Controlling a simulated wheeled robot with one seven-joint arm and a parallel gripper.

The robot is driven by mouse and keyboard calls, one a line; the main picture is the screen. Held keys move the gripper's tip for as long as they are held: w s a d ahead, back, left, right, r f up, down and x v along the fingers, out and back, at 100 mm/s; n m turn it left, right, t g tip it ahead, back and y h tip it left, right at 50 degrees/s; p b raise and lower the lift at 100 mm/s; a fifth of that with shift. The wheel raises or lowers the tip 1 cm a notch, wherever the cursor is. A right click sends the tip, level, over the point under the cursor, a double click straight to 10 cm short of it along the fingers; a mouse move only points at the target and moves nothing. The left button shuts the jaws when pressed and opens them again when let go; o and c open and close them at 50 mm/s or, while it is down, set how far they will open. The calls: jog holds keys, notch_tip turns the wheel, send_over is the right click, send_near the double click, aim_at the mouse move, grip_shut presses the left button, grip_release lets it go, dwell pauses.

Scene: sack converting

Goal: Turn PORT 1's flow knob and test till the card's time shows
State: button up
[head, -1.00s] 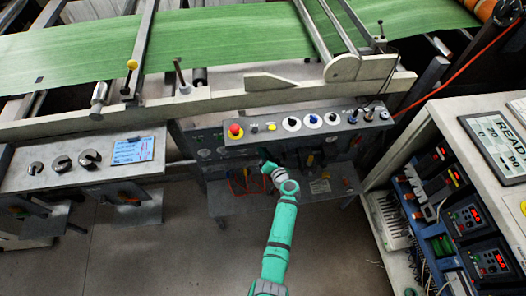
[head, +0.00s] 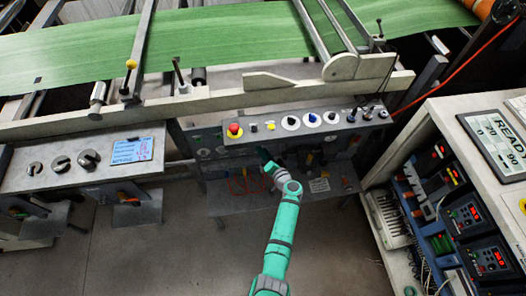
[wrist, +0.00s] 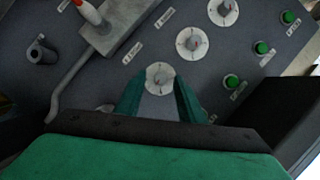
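In the wrist view, a grey knob with a red mark on a white round dial (wrist: 160,78) lies between the tips of my gripper's two teal fingers (wrist: 159,88). The fingers are apart, with a gap around the knob; whether either touches it I cannot tell. Two more white-dial knobs, a middle one (wrist: 193,43) and an upper one (wrist: 223,11), sit up and to the right. The port labels are too small to read. In the head view my gripper (head: 266,160) is at the console's front face, its fingertips mostly dark and unclear.
A red emergency button (head: 234,130) stands on the console top. Green buttons (wrist: 262,47) line the wrist view's right side. A bent grey tube (wrist: 78,82) and a red-tipped white part (wrist: 90,12) are left of the knob. A READ display (head: 495,142) stands at right.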

jog(key=shift+w, duration=0.1)
jog(key=v, duration=1.1)
jog(key=shift+f, duration=0.1)
dwell(0.4)
